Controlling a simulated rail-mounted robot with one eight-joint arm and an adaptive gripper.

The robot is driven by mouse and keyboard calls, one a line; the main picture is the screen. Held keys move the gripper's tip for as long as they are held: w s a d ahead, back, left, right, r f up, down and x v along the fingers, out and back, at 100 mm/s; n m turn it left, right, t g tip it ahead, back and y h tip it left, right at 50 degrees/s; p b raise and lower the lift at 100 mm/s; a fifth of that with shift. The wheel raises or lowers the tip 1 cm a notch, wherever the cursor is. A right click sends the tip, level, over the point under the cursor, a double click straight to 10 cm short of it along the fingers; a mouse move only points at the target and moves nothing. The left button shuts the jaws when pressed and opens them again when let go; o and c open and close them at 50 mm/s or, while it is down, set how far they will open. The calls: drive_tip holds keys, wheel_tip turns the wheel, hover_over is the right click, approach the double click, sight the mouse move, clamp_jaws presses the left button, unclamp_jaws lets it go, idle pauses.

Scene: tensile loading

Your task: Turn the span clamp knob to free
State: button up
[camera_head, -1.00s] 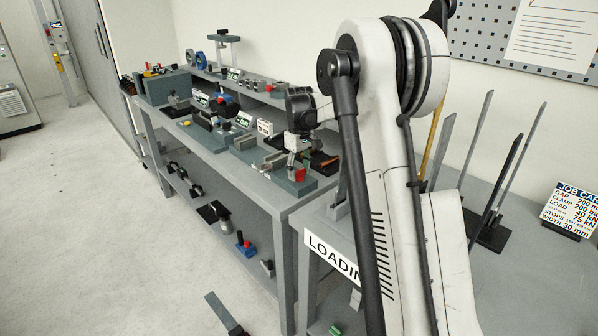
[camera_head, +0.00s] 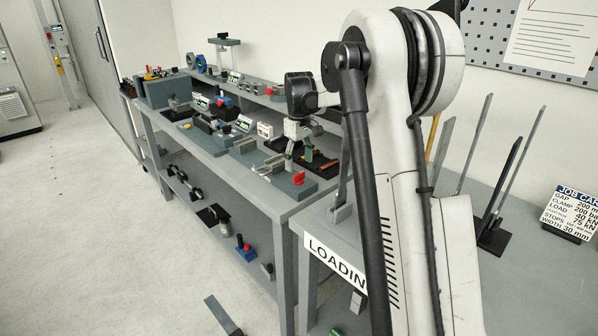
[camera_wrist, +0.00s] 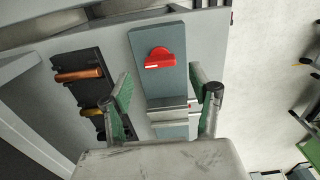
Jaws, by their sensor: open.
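The red knob (camera_wrist: 165,58) sits on a grey-blue plate (camera_wrist: 146,39); its white pointer mark faces left in the wrist view. In the head view the knob (camera_head: 299,178) shows small at the near end of the bench. A metal clamp block (camera_wrist: 168,111) lies on the same plate, nearer my gripper than the knob. My gripper (camera_wrist: 161,88) is open and empty, with green-padded fingers spread either side of the plate. In the head view my gripper (camera_head: 300,152) hangs above the bench behind the knob. I cannot read any label at the knob.
A black tray (camera_wrist: 92,64) with orange-brown rods lies left of the plate in the wrist view. Several fixtures and small displays crowd the bench (camera_head: 283,204) farther back. A job card (camera_head: 572,211) stands on the right-hand table. The floor at left is clear.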

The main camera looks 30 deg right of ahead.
sight(298, 175)
wheel_tip(298, 175, up, 7)
idle(0.3)
idle(0.5)
drive_tip(key=s+a+r+m+t, duration=0.1)
drive_tip(key=s+a+r+t, duration=0.15)
drive_tip(key=s+a, duration=0.55)
drive_tip(key=s+a+r+t, duration=0.1)
drive_tip(key=s+a+r, duration=0.4)
drive_tip(key=s, duration=0.5)
drive_tip(key=s+a+f+m+t, duration=0.1)
drive_tip(key=s+a+f, duration=0.3)
drive_tip(key=s, duration=0.5)
drive_tip(key=s+a+f+m+t, duration=0.1)
drive_tip(key=s+a+f, duration=0.3)
drive_tip(key=s, duration=0.6)
drive_tip(key=shift+s+a+f+t, duration=0.25)
drive_tip(key=shift+f+t, duration=0.4)
drive_tip(key=shift+t, duration=0.2)
